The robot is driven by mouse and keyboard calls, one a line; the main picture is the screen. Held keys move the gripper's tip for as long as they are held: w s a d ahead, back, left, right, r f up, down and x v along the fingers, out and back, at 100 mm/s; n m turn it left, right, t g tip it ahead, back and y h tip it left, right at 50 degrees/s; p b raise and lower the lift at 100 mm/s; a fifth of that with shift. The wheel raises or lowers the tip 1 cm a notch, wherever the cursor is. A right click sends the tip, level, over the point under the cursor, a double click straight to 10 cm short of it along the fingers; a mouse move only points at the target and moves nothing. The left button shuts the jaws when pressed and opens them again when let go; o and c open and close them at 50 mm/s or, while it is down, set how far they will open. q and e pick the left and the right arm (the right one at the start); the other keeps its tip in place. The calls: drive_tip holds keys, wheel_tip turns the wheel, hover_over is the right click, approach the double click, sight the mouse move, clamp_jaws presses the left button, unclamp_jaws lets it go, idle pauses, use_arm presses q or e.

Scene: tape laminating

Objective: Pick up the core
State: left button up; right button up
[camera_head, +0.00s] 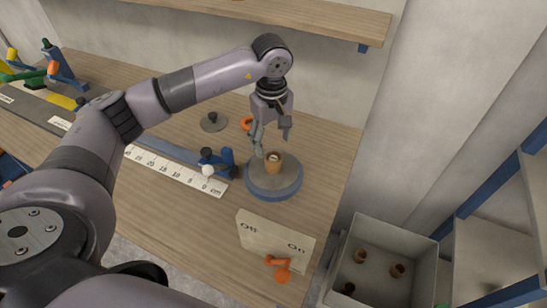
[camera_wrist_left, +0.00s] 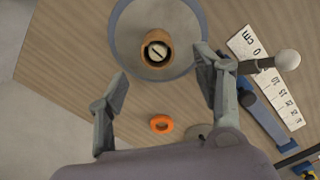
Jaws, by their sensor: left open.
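A brown hollow core (camera_head: 272,168) stands upright on a round grey disc with a blue rim (camera_head: 288,187), near the right end of the wooden table. My left gripper (camera_head: 272,146) is open just above and behind the core, pointing down. In the left wrist view the core (camera_wrist_left: 156,57) shows its open top with a pale piece inside, ahead of and between the two spread fingers (camera_wrist_left: 162,64). The fingers do not appear to touch it. My right gripper is not in view.
A ruler (camera_head: 170,168) and a blue bracket with a white knob (camera_head: 218,162) lie left of the disc. An On/Off panel (camera_head: 272,240) with an orange switch stands in front. An orange ring (camera_wrist_left: 161,124) lies behind. A grey bin (camera_head: 379,280) at lower right holds several brown cores.

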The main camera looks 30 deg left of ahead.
sight(273, 157)
use_arm(q)
wheel_tip(273, 157, down, 3)
drive_tip(key=shift+r, duration=0.15)
drive_tip(key=shift+f+p, duration=0.25)
drive_tip(key=shift+p, duration=0.3)
wheel_tip(273, 157, down, 4)
drive_tip(key=shift+w+d+r+p, duration=0.1)
drive_tip(key=shift+r+p, duration=0.1)
drive_tip(key=shift+p, duration=0.75)
drive_tip(key=shift+f, duration=0.6)
drive_tip(key=c, duration=0.9)
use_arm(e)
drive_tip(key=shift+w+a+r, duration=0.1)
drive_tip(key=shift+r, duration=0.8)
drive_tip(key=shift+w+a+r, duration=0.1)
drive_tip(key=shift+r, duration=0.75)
